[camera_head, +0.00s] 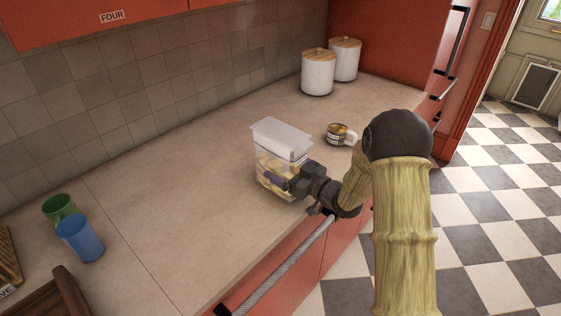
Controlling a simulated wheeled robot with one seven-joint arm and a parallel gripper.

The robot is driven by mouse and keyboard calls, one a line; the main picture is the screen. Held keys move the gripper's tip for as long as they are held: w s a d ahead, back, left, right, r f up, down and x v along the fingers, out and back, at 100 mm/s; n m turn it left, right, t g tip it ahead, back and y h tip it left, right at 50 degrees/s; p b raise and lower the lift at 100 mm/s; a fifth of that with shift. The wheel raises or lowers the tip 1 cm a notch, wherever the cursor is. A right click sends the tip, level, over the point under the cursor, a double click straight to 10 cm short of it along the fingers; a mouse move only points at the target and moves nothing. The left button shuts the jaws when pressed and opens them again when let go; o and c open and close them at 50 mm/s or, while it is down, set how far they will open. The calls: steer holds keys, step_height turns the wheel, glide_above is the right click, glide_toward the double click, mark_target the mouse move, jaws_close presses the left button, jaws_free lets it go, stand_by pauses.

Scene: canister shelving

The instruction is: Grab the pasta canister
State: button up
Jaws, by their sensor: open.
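The pasta canister (281,144) is a clear box with a whitish lid and yellowish contents. It stands upright on the beige counter (190,210), close to the front edge. My gripper (277,181) is at the canister's near right side, low on its body. The jaws are open. One dark finger shows against the canister's front; the other finger is hard to make out. I cannot tell whether the fingers touch the canister. My gripper and wrist hide part of its lower right side.
A small jar or mug (341,134) stands just right of the canister. Two white canisters with wooden lids (318,75) stand at the back. Green (59,209) and blue (80,238) cups stand at the left. A metal rail (285,268) runs along the counter front. The counter's middle is clear.

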mark_target(287, 136)
steer(key=shift+c, duration=0.2)
steer(key=c, duration=1.6)
steer(key=shift+r, duration=5.05)
